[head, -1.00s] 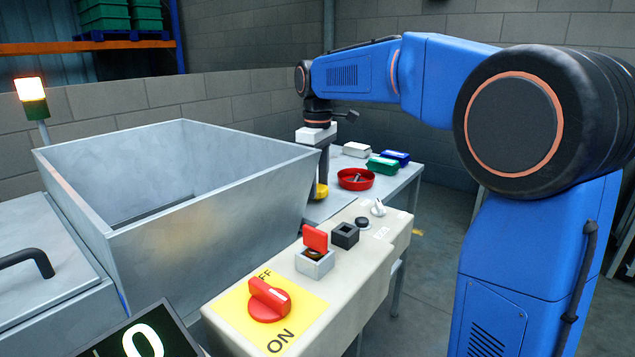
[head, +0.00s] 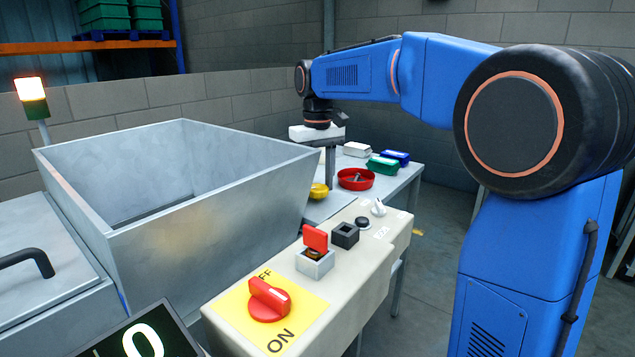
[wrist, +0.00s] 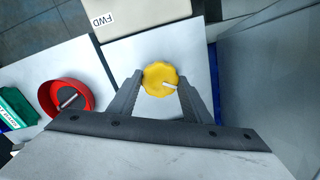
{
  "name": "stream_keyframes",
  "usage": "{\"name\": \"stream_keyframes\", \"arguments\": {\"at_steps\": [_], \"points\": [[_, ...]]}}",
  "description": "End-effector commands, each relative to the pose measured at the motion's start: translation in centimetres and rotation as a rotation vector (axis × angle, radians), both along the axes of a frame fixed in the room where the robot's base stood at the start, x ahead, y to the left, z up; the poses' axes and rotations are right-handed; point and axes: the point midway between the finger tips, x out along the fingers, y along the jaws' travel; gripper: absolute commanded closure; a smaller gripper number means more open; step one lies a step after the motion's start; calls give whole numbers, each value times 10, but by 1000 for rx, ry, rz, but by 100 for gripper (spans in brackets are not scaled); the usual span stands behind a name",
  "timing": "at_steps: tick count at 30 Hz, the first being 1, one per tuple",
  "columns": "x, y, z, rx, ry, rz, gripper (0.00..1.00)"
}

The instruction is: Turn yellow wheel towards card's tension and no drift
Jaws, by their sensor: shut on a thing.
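The yellow wheel (wrist: 157,72) is a scalloped knob with a white mark, which points to the lower right in the wrist view. My gripper (wrist: 161,84) is shut on it, one finger on each side. In the head view the wheel (head: 318,191) shows behind the beige control panel, beside the grey metal hopper, with my gripper (head: 326,182) over it from above. No card with a tension value can be made out in these frames.
The large hopper (head: 210,220) stands close to the left of the wheel. A red dish (head: 343,183) and green and blue boxes (head: 383,165) lie to its right. The beige panel (head: 385,262) with a red OFF/ON switch (head: 268,300) is in front. A display (head: 165,345) reads 0.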

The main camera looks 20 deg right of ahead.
Motion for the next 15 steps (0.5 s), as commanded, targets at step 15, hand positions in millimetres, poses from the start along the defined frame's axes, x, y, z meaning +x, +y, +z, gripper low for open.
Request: {"name": "stream_keyframes", "arguments": {"at_steps": [15], "points": [[0,0,1,-1,-2,-152,78]]}}
